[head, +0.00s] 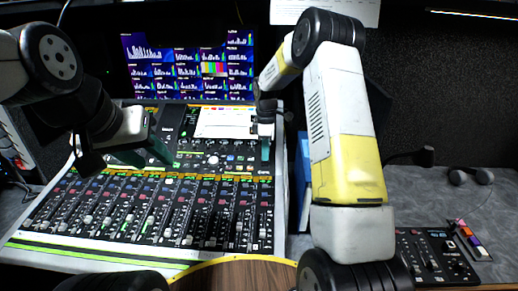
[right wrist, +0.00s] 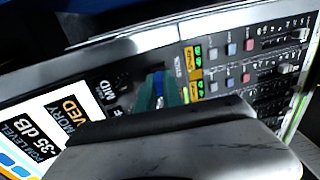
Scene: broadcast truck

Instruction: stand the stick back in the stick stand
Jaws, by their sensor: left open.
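The stick stand (head: 474,240) appears to be the small rack with several coloured pieces at the right, beside a small black control panel. My right gripper (head: 265,148) is over the right side of the mixing console, fingertips pointing down. In the right wrist view its green fingertips (right wrist: 168,92) are close together, with a narrow blue piece (right wrist: 158,86), apparently the stick, between them. Most of it is hidden by the fingers and the gripper body. My left gripper (head: 143,157) is open over the left part of the console, far from the stand.
The mixing console (head: 150,215) with faders and knobs fills the left and middle. Screens (head: 185,70) stand behind it. A small black panel (head: 435,255) and headphones (head: 470,176) lie on the grey desk at right, where some surface is clear. A blue object (head: 303,175) stands beside the console.

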